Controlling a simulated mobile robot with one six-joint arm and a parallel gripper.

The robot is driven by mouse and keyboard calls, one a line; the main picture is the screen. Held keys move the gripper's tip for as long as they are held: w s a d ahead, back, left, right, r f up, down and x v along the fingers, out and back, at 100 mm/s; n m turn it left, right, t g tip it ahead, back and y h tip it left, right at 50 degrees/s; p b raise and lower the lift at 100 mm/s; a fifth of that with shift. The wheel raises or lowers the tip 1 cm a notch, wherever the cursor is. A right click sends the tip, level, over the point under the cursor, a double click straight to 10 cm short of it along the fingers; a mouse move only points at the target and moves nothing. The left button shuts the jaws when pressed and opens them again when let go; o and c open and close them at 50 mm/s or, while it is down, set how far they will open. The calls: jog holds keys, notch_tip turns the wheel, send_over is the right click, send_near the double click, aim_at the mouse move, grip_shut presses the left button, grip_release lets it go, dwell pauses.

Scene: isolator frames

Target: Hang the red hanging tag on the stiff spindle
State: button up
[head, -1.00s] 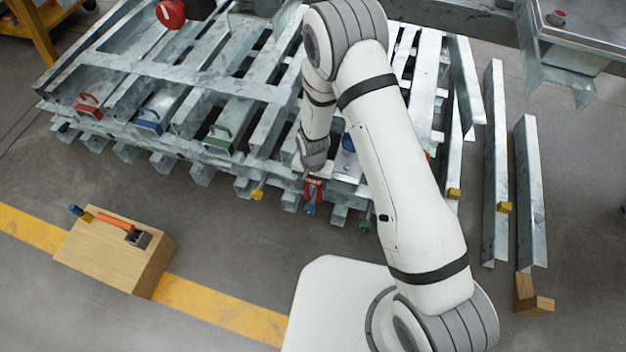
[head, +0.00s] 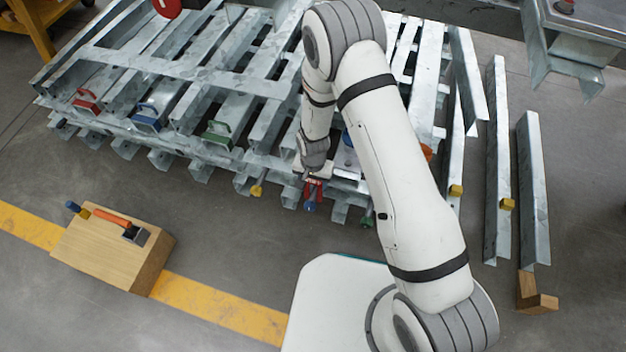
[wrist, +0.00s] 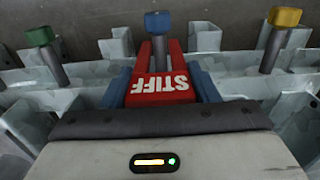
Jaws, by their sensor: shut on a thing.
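The red tag (wrist: 160,86) carries the word STIFF, upside down in the wrist view, and also shows in the head view (head: 314,187). My gripper (wrist: 162,92) is shut on it, with a blue finger at each side. The tag's far end forks into two prongs. A blue-capped spindle (wrist: 158,22) stands at that end, its shaft showing between the prongs; I cannot tell whether the tag rests on it. Its blue cap shows in the head view (head: 310,207). A green-capped spindle (wrist: 40,40) and a yellow-capped spindle (wrist: 285,20) stand apart on either side.
Galvanised steel frames (head: 190,75) lie around the spindles. Red (head: 86,101), blue (head: 147,118) and green (head: 219,134) handled pieces sit on them to the left. A wooden block (head: 105,250) with tools stands on the floor.

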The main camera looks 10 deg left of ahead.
aim_at(313, 196)
jog(key=shift+f+b, duration=2.65)
jog(key=shift+f, duration=1.3)
jog(key=o, duration=1.1)
jog(key=shift+r+p, duration=1.9)
jog(key=shift+r, duration=2)
